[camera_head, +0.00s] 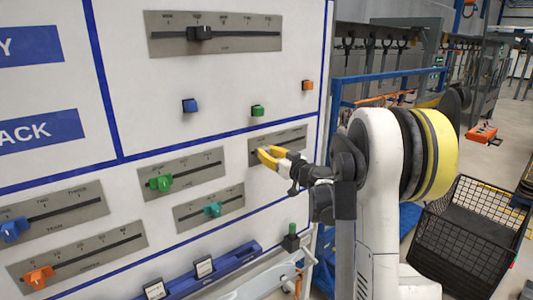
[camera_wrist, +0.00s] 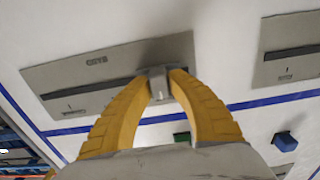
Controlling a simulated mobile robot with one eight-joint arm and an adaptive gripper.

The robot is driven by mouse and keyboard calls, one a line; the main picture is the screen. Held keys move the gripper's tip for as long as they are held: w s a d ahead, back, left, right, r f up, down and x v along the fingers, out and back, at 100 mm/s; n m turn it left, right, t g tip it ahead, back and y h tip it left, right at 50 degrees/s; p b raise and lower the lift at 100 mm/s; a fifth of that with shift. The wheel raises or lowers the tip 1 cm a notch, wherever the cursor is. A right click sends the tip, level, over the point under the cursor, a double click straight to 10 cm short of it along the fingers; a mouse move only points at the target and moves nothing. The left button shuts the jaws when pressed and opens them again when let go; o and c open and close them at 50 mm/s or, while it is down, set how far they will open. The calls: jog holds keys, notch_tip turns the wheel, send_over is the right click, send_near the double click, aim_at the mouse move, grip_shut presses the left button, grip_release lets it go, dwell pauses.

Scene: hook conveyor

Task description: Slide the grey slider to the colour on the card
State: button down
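The grey slider (camera_wrist: 158,84) is a small grey knob on a grey plate (camera_wrist: 90,75) with a dark slot. In the wrist view it stands toward the right end of the slot. My gripper (camera_wrist: 165,78) has its two yellow fingers on either side of the knob, seemingly closed on it. In the head view my gripper (camera_head: 268,156) is at the plate (camera_head: 290,138) on the right of the white board and hides the knob.
Other slider plates carry a black knob (camera_head: 200,33), green knob (camera_head: 160,183), teal knob (camera_head: 212,210), blue knob (camera_head: 14,229) and orange knob (camera_head: 38,277). Blue (camera_head: 190,105), green (camera_head: 257,110) and orange (camera_head: 308,85) blocks stick out above. A black wire basket (camera_head: 470,235) stands at right.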

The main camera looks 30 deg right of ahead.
aim_at(297, 138)
jog(key=d, duration=0.5)
jog(key=w+d, duration=0.1)
jog(key=d, duration=0.5)
jog(key=d+b, duration=0.1)
jog(key=d, duration=0.5)
jog(key=shift+w+d+r, duration=0.1)
jog(key=shift+w, duration=0.1)
jog(key=c, duration=1.3)
grip_release()
jog(key=shift+d, duration=0.2)
jog(key=shift+o, duration=0.2)
jog(key=shift+s+a, duration=0.1)
jog(key=s+d, duration=0.1)
jog(key=s, duration=1)
jog(key=shift+s, duration=0.35)
jog(key=shift+a, duration=0.1)
